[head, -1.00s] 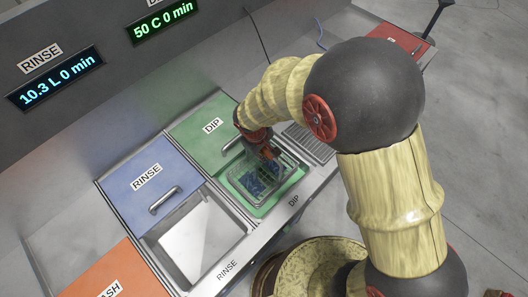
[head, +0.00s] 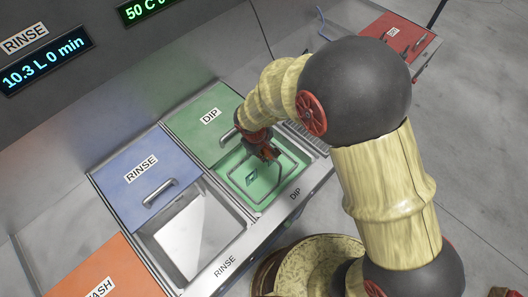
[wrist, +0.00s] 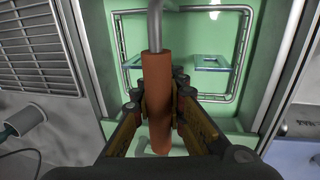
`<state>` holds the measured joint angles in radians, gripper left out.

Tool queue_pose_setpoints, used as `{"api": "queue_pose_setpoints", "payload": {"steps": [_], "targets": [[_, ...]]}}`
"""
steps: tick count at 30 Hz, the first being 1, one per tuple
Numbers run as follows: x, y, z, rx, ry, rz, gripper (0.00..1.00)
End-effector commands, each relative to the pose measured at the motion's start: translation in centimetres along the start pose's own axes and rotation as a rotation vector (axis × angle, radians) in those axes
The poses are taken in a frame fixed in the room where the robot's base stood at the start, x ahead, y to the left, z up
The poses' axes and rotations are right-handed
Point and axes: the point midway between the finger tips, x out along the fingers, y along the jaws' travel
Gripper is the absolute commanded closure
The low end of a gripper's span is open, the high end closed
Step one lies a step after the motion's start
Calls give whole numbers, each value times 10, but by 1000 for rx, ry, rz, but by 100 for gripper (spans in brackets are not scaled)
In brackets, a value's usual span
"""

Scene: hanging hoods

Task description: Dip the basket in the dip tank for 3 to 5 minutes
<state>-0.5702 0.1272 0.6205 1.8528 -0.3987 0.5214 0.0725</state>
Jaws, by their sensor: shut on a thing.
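My gripper (head: 268,152) is shut on the basket's brown handle grip (wrist: 157,115), which stands upright from a bent metal rod in the wrist view. The wire basket (wrist: 241,60) is down inside the green dip tank (head: 265,205), with its rim low among the tank walls. A few bluish flat pieces (wrist: 211,64) show in the basket. My gripper hangs over the tank and hides part of the basket. The liquid level is hard to make out.
The green DIP lid (head: 205,125) lies behind the tank opening. To the left are a blue RINSE lid (head: 145,165) and an open rinse tank (head: 195,235). A vent grille (wrist: 35,55) lies beside the tank. A red lid (head: 395,45) is at the far end.

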Motion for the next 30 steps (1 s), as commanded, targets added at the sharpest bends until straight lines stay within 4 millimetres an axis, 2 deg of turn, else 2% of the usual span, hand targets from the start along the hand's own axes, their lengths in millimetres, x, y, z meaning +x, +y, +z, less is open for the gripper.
{"api": "queue_pose_setpoints", "payload": {"steps": [30], "targets": [[70, -14, -2, 1, 3, 1, 100]]}}
